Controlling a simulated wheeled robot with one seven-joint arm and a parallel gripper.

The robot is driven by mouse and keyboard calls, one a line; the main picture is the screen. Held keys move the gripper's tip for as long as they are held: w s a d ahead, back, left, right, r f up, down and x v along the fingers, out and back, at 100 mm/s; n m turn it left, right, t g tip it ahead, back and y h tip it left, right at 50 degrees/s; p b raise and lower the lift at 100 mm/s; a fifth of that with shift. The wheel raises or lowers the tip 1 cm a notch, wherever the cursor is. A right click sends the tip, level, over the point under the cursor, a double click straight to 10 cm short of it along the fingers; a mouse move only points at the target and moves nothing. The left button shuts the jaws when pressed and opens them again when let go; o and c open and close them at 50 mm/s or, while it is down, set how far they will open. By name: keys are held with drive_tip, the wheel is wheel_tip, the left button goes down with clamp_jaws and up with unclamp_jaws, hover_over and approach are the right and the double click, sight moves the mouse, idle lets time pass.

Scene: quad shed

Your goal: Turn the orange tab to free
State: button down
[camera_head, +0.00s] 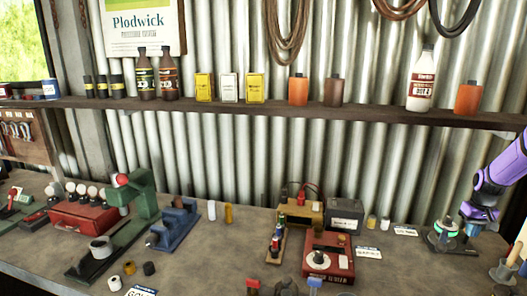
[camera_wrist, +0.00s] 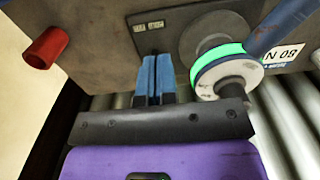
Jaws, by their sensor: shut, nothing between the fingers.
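My gripper (camera_wrist: 154,62) shows in the wrist view with its two blue fingers shut together and nothing between them. The fingertips are over a dark grey device (camera_wrist: 165,28), beside a round dial with a bright green ring (camera_wrist: 217,58). A blue-grey bar (camera_wrist: 285,25) runs up from the dial to the right. I cannot make out a clearly orange tab in either view. In the head view, my purple arm reaches in from the right. My gripper (camera_head: 478,212) is close to the green-ringed device (camera_head: 445,230) on the bench there.
A red cylinder (camera_wrist: 46,47) sticks out at the upper left of the wrist view. A grey box (camera_head: 345,214) and a red box (camera_head: 328,258) stand left of the green-ringed device. The shelf (camera_head: 270,108) holds bottles and tins. A flanged metal part (camera_head: 504,271) is at the right front.

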drive_tip(key=shift+w+d, duration=0.1)
drive_tip(key=shift+w, duration=0.05)
drive_tip(key=shift+s+d, duration=0.25)
drive_tip(key=shift+d, duration=0.7)
idle(0.5)
drive_tip(key=shift+s, duration=0.4)
wheel_tip(320, 180, up, 6)
idle(0.5)
drive_tip(key=shift+s, duration=0.1)
